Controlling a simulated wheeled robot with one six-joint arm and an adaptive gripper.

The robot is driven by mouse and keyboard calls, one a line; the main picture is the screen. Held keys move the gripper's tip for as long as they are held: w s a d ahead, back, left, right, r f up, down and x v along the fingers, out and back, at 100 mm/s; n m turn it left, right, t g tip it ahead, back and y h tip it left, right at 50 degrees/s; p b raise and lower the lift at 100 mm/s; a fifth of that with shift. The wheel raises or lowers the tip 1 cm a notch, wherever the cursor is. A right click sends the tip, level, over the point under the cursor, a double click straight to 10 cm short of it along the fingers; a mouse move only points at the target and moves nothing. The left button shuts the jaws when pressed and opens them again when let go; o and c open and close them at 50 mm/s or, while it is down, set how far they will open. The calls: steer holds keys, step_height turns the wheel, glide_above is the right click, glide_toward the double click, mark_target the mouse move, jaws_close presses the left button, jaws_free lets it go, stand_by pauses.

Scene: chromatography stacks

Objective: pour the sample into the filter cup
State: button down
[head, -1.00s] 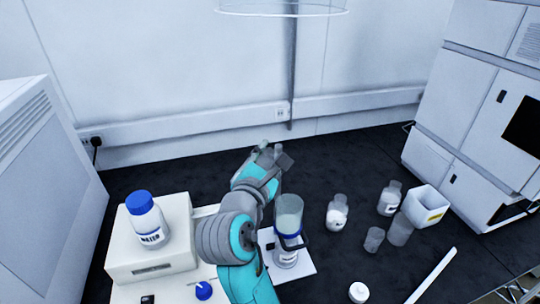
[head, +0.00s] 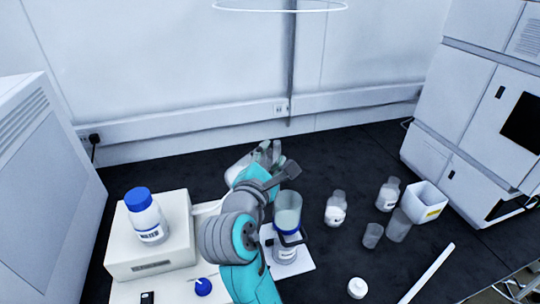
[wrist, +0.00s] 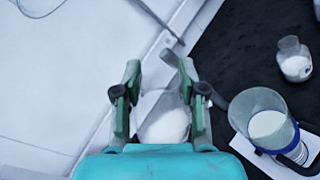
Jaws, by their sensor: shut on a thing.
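My gripper (head: 268,158) is shut on a clear sample bottle (wrist: 163,118) with white contents, seen between the green fingers (wrist: 157,100) in the wrist view. In the head view the bottle is mostly hidden by my gripper and arm. The filter cup (head: 288,208) is a clear cylinder on a blue collar above a bottle, standing upright just right of my forearm. In the wrist view the filter cup (wrist: 262,112) is to the right of my gripper, apart from the held bottle, with white material inside.
A blue-capped water bottle (head: 147,217) stands on a white box (head: 150,262) at left. Right of the filter are a small bottle (head: 336,208), another bottle (head: 388,194), clear cups (head: 372,235) and a white bin (head: 425,203). Dark bench behind is clear.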

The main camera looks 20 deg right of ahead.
steer(key=shift+f+m, duration=0.35)
steer(key=shift+m, duration=0.25)
steer(key=shift+d, duration=0.1)
steer(key=shift+s+f+m, duration=0.1)
steer(key=shift+f+m, duration=0.3)
steer(key=shift+m, duration=0.1)
stand_by(0.3)
steer(key=shift+d+f+m, duration=0.15)
steer(key=shift+f+m, duration=0.3)
steer(key=shift+m, duration=0.05)
steer(key=shift+s+d+f+m, duration=0.1)
steer(key=shift+d+f+m, duration=0.05)
steer(key=shift+f+m, duration=0.4)
stand_by(0.4)
